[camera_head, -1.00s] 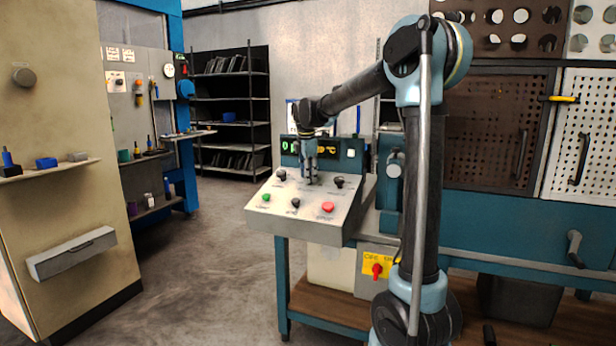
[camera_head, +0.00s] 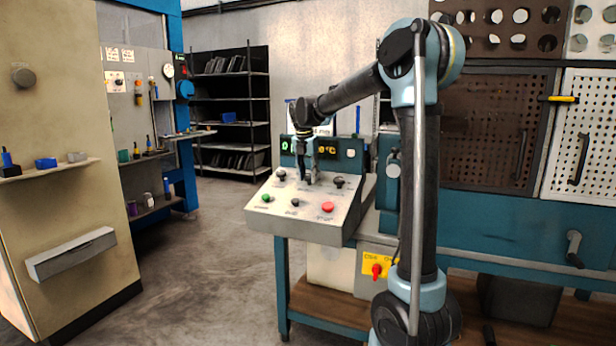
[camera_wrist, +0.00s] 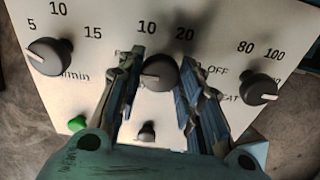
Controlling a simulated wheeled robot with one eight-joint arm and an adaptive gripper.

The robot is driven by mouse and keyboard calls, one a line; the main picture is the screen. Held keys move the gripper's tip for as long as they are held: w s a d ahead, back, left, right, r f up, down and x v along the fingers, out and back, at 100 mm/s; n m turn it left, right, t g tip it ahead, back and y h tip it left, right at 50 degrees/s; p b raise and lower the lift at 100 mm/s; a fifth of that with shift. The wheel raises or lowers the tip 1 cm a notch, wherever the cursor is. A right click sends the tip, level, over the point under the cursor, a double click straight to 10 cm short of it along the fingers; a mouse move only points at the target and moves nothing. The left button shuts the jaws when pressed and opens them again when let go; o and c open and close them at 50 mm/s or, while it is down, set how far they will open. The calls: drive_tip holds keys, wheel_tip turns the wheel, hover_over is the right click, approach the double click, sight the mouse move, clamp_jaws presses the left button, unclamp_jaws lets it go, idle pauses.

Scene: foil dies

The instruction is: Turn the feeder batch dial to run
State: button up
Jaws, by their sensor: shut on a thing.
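The sloped light-grey control panel (camera_head: 325,212) stands in front of me with several black dials and coloured buttons. Other lettering is partly hidden by the fingers, and no "run" mark is readable. My gripper (camera_head: 309,182) is down at the panel's upper middle. In the wrist view its fingers (camera_wrist: 160,62) are on either side of the middle dial, shut on it.
A black dial (camera_wrist: 48,56) marked 5, 10, 15 is at the left and another (camera_wrist: 262,90) marked 80, 100 at the right. A green button (camera_head: 267,197) and red button (camera_head: 327,207) sit lower. A display housing (camera_head: 340,152) rises behind.

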drive_tip(key=shift+a+n, duration=0.1)
drive_tip(key=shift+n, duration=0.3)
drive_tip(key=o, duration=1.1)
drive_tip(key=shift+c, duration=0.2)
drive_tip(key=v, duration=1.1)
drive_tip(key=shift+s+r, duration=0.15)
drive_tip(key=shift+r, duration=0.25)
